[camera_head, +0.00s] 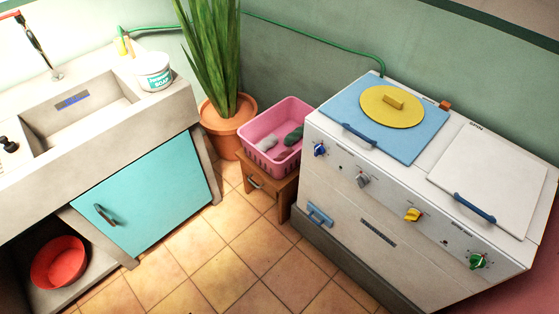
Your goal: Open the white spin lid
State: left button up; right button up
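The white spin lid (490,170) is a flat square panel on the right half of the white twin-tub washing machine (335,190). It lies flat and closed on the machine's top. A blue bar handle (474,208) sits along its front edge. Small lettering shows on the machine's top behind the lid. Neither of my grippers is in the head view, so their states are hidden.
A blue lid (349,112) with a yellow disc (385,112) covers the machine's left half. A pink basket (273,149) on a small wooden stand and a potted plant (229,124) stand left of it. Tiled floor (220,250) lies clear in front.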

aim_at(502, 185)
jog(key=z, duration=0.5)
jog(key=l+z, duration=0.15)
jog(key=z, duration=0.85)
